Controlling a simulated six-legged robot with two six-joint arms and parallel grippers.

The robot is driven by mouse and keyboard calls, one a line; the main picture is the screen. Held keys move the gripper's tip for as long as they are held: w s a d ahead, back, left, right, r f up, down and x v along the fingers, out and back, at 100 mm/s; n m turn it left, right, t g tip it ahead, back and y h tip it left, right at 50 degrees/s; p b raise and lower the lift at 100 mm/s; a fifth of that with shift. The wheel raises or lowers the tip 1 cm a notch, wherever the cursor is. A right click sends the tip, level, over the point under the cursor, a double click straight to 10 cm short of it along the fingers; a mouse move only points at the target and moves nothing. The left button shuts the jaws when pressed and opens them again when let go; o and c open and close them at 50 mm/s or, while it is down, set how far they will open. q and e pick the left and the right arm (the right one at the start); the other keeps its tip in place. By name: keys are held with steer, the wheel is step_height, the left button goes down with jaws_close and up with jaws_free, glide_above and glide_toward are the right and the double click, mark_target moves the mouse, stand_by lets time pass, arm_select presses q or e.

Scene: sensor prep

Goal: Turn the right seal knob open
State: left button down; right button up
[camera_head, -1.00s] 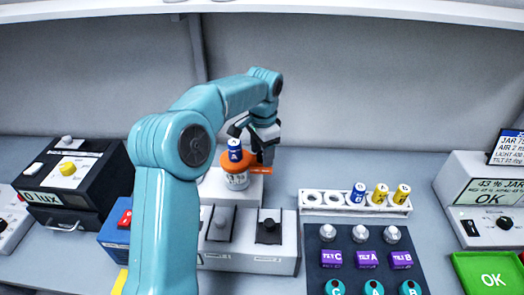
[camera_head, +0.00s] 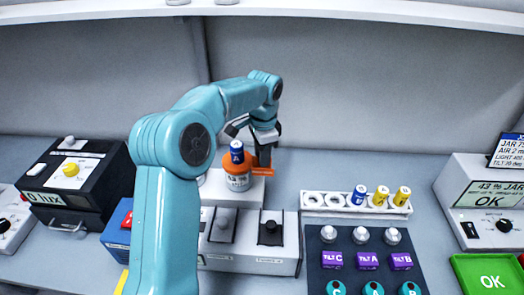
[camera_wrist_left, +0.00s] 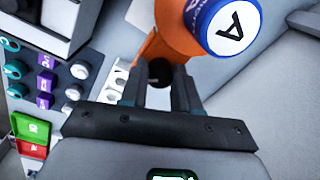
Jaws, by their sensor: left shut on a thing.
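A small jar (camera_head: 238,183) with an orange upper part stands on a white stand (camera_head: 214,188) left of centre. A blue-topped vial marked A (camera_head: 237,155) stands upright on it; it also fills the top right of the left wrist view (camera_wrist_left: 225,27). An orange arm (camera_wrist_left: 172,40) reaches from the jar to a dark round knob (camera_wrist_left: 159,72). My left gripper (camera_head: 263,160) is just right of the jar. In the left wrist view my left gripper (camera_wrist_left: 163,82) is shut on this knob. My right gripper is not in view.
A vial rack (camera_head: 335,212) and a dark panel of knobs (camera_head: 340,243) lie to the right. A black lux box (camera_head: 105,185) is left; a green OK tray (camera_head: 465,262) is far right.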

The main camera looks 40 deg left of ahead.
arm_select(q)
steer(key=m, duration=0.2)
steer(key=m+p, duration=0.1)
steer(key=shift+w+r+m, duration=0.2)
steer(key=shift+m, duration=0.2)
steer(key=m+p, duration=0.2)
steer(key=m, duration=0.2)
steer(key=shift+m, duration=0.3)
steer(key=m+p, duration=0.1)
steer(key=m, duration=0.3)
steer(key=shift+f, duration=0.1)
steer(key=shift+f+m+h+p, duration=0.1)
steer(key=shift+m+h+p, duration=0.3)
steer(key=shift+m, duration=1.3)
steer(key=shift+f, duration=0.1)
